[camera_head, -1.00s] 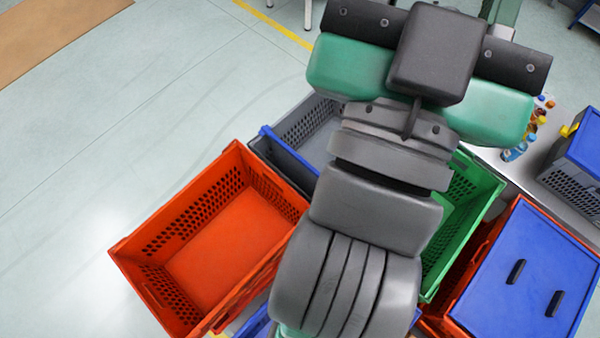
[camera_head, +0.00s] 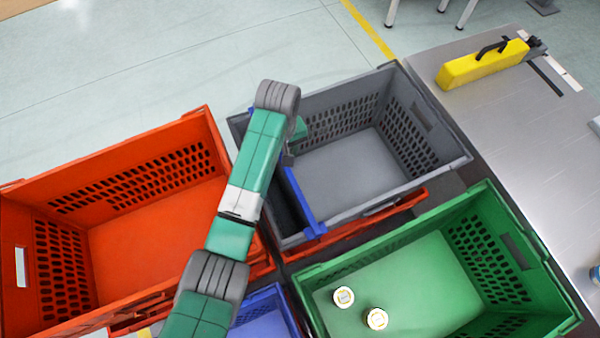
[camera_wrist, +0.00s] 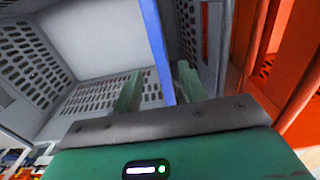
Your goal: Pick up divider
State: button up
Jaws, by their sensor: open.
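The divider (camera_head: 302,200) is a panel with a blue top edge. It stands upright across the grey tote (camera_head: 440,165), near the tote's left end. In the wrist view the divider (camera_wrist: 156,45) shows as a blue strip running down between my two green fingers. My gripper (camera_wrist: 158,86) is open, with one finger to each side of the strip. I cannot tell whether either finger touches it. In the head view my forearm and wrist hide the divider's far end and most of the gripper.
An orange tote (camera_head: 150,195) stands left of the grey one and looks empty. A green tote (camera_head: 400,250) in front holds two round white-topped items (camera_head: 376,318). A blue container (camera_head: 262,312) is partly hidden. A yellow case (camera_head: 484,65) lies on the metal table (camera_head: 505,130).

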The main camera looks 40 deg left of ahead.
jog(key=shift+s, duration=0.1)
notch_tip(320, 180, down, 2)
jog(key=shift+s+a+f+b, duration=0.1)
jog(key=shift+s+b, duration=0.05)
jog(key=shift+b, duration=0.25)
notch_tip(320, 180, down, 5)
jog(key=b, duration=0.2)
jog(key=shift+f+b, duration=0.2)
jog(key=shift+b, duration=0.15)
grip_shut()
